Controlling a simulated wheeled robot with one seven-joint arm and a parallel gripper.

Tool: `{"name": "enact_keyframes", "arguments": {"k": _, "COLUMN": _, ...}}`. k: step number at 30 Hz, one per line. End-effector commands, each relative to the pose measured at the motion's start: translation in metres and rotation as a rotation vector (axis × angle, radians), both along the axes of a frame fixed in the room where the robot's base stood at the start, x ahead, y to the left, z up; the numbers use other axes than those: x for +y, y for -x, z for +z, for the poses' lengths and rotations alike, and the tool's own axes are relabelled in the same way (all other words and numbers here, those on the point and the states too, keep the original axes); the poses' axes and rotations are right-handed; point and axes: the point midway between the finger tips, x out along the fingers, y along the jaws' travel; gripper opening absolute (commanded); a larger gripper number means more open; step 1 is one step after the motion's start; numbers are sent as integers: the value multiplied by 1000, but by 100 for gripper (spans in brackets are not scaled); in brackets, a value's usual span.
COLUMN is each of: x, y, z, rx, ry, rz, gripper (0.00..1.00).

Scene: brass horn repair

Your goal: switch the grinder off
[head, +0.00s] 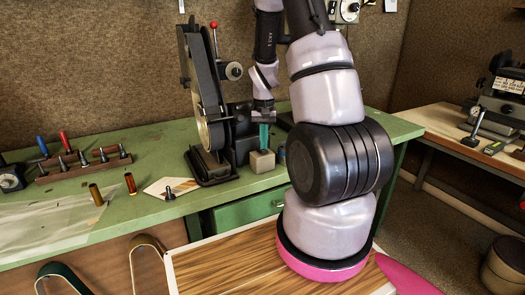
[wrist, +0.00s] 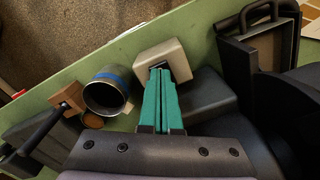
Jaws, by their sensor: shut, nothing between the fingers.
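The grinder (head: 205,95) is a tall dark belt machine on the green bench, with a red-knobbed lever at its top. A beige switch box (head: 262,162) sits at the right of its base; it also shows in the wrist view (wrist: 178,59) with a dark switch part on its face. My gripper (head: 264,146) points down over this box with its teal fingers shut and empty. In the wrist view the fingertips (wrist: 158,72) are at the box's dark part and partly cover it. I cannot tell whether they touch it, or which way the switch is set.
A dark cup with a blue band (wrist: 107,88) stands left of the box in the wrist view, beside a small wooden block (wrist: 68,97). Brass cylinders (head: 130,183), a tool rack (head: 85,165) and a board (head: 165,188) lie on the left of the green bench (head: 150,140).

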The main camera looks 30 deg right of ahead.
Motion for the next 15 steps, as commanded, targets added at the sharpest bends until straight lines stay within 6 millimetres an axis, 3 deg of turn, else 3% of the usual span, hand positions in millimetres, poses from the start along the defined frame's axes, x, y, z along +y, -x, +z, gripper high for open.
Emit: {"name": "enact_keyframes", "arguments": {"k": 15, "x": 0, "y": 0, "z": -8, "rx": -1, "ry": 0, "rz": 1, "gripper": 0}}
